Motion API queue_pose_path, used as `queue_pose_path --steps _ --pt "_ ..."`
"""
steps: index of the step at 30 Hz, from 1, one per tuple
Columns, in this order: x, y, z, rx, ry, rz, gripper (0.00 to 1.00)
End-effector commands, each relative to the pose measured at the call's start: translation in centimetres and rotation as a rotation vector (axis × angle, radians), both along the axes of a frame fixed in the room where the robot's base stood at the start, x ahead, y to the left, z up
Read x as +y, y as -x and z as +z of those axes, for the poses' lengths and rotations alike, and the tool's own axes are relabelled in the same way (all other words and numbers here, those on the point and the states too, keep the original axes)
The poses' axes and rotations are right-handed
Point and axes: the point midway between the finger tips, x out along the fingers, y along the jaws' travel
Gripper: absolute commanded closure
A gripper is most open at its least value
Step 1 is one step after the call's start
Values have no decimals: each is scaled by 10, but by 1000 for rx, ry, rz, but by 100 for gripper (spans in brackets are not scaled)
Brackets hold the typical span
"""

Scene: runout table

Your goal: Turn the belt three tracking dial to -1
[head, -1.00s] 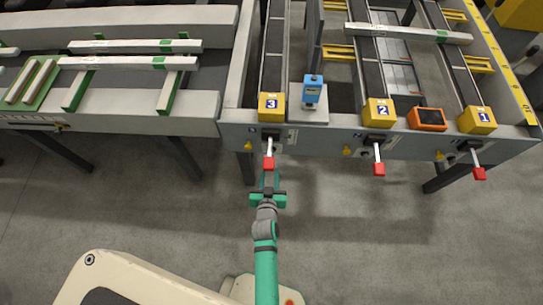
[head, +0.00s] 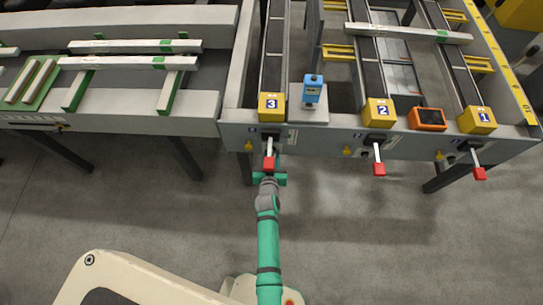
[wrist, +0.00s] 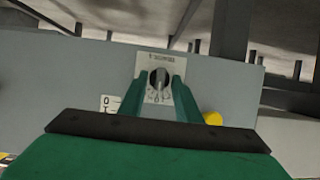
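The tracking dial (wrist: 160,80) is a dark round knob with a light pointer on a small pale scale plate (wrist: 143,64), in the middle of the wrist view. Its scale marks are too small to read. My gripper (wrist: 160,86) is open, with one green finger on each side of the dial as seen in the wrist view; I cannot tell whether they touch it. In the head view my gripper (head: 269,179) is low at the front panel, under the yellow block marked 3 (head: 271,106) of belt three (head: 272,62). The dial is hidden there.
A red-tipped lever (head: 269,163) sticks out just above my gripper. A yellow knob (wrist: 212,118) is right of the fingers in the wrist view. Levers for belt two (head: 379,169) and belt one (head: 479,173) are farther right. A table leg (head: 185,158) stands left.

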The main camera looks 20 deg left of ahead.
Motion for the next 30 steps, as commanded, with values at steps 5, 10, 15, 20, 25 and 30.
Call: queue_pose_path --steps 5,10,15,20,25,30 --pt "0 0 0 0 0 0 77" --pt "0 0 0 0 0 0 97" --pt "-1 0 0 -4 15 -2 97" --pt "-1 1 -1 -15 60 -4 97" --pt "-1 1 -1 -31 117 -4 97" --pt "0 1 -2 -48 176 -3 97"
